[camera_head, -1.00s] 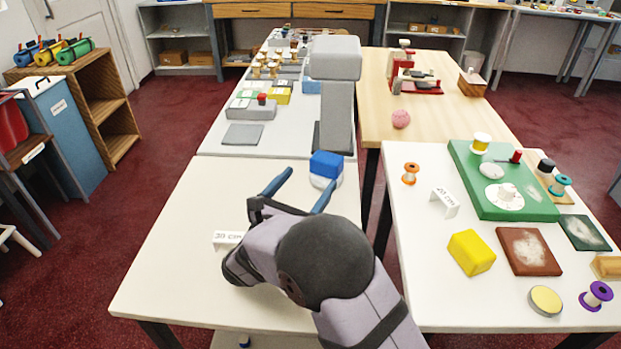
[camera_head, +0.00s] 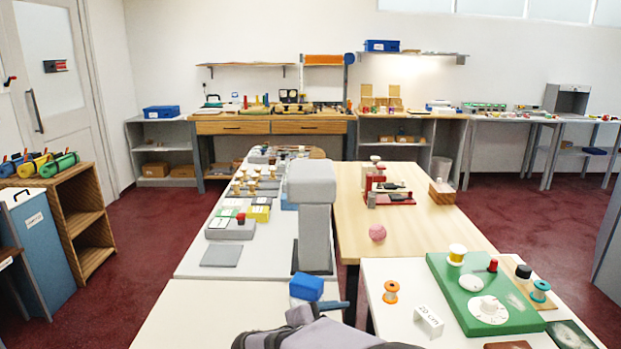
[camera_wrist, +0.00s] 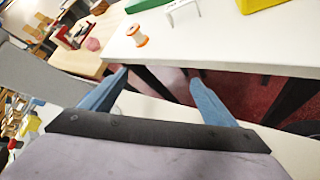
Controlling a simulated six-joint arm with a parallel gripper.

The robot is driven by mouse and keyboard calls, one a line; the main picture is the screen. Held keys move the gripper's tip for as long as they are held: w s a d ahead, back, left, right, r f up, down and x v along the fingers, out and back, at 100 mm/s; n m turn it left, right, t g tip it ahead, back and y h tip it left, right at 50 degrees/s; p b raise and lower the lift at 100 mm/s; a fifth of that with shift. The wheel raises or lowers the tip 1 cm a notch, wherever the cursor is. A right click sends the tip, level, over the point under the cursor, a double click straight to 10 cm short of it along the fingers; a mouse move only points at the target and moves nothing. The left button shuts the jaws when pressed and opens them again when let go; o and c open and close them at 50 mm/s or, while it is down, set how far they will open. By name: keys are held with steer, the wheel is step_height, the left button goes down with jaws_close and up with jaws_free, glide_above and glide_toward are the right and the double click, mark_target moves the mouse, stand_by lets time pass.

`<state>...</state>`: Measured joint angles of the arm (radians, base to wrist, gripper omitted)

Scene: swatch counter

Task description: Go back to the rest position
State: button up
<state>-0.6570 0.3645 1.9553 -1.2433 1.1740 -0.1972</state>
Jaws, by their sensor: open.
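My gripper (camera_wrist: 157,80) shows in the wrist view with its two blue fingers spread wide and nothing between them. It hangs over the gap between the near white table and the right white table. In the head view only part of my wrist and one blue finger show at the bottom edge, just right of a blue block (camera_head: 307,287). I cannot tell the exact distance between finger and block. The rest of my arm is mostly cut off by the frame.
The right table holds a green board (camera_head: 484,295), an orange spool (camera_head: 390,291) and a "20 cm" tag (camera_head: 428,321). A tall grey post (camera_head: 315,235) stands beyond the block. A pink ball (camera_head: 377,232) lies on the wooden table (camera_head: 436,232). The near table (camera_head: 195,310) looks mostly clear.

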steer(key=s+d+r+m+g+y+p, duration=0.1)
steer(key=s+d+m+g+y+p, duration=0.1)
steer(key=s+m+p, duration=0.3)
steer(key=s+d+r+m+g+y+p, duration=0.2)
steer(key=s+m+p, duration=0.3)
steer(key=s, duration=0.5)
steer(key=s+d+r+m+g+y+p, duration=0.2)
steer(key=s+d+m+g+y+p, duration=0.1)
steer(key=s+m+p, duration=0.3)
steer(key=shift+s+d+r+m+g+y, duration=0.2)
steer(key=shift+s+d+m+g+y, duration=0.05)
steer(key=shift+s+m+g+y, duration=0.5)
steer(key=shift+s+m+y, duration=0.25)
steer(key=shift+s+m, duration=0.2)
